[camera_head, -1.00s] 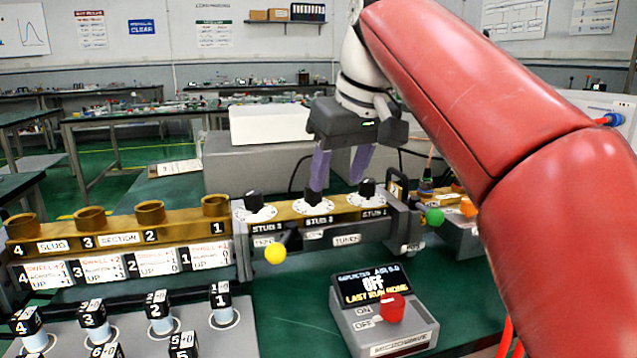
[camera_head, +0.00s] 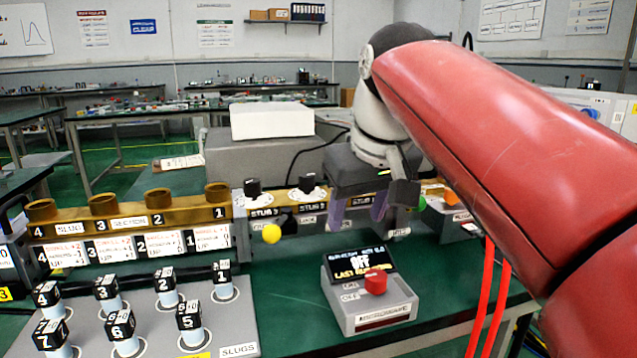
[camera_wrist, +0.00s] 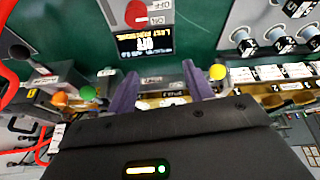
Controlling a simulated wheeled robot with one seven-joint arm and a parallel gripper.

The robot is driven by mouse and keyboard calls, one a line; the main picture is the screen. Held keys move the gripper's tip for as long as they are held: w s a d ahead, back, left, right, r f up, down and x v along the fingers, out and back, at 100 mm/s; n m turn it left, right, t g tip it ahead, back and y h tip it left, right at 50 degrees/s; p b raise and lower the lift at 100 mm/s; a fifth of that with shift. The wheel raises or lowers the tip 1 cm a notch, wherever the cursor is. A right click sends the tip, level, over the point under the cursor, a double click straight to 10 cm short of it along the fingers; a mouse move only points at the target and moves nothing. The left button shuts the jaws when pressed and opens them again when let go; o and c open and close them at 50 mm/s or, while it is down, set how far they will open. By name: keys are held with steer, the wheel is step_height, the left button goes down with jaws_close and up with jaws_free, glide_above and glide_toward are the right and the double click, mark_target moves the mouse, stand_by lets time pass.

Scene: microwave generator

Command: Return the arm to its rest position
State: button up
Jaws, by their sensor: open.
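My gripper (camera_head: 358,214) is open and empty, with its two purple fingers pointing down over the right end of the brass stub tuner section (camera_head: 280,200). It hides the right-hand stub there; two black stub knobs (camera_head: 253,188) show to its left. I cannot tell if the fingers touch the section. In the wrist view my gripper (camera_wrist: 160,76) has its fingers spread, with nothing between the tips. My red arm reaches in from the right side of the head view.
The microwave control box (camera_head: 368,300) with a red knob (camera_head: 376,282) stands in front, its display reading OFF. A yellow ball (camera_head: 271,233) sticks out left of my gripper. A slug tray (camera_head: 240,330) is front left; a white-topped grey box (camera_head: 270,122) stands behind.

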steer(key=s+d+f+m, duration=0.1)
steer(key=s+d+f, duration=0.2)
steer(key=s+f, duration=0.2)
steer(key=s+d+f+m+h, duration=0.1)
steer(key=s+d+f+m, duration=0.1)
steer(key=f, duration=0.8)
steer(key=s+d+f+m+t, duration=0.1)
steer(key=s+d+f, duration=0.4)
steer(key=s+f, duration=0.2)
steer(key=shift+s+f+m, duration=0.3)
steer(key=shift+f, duration=0.45)
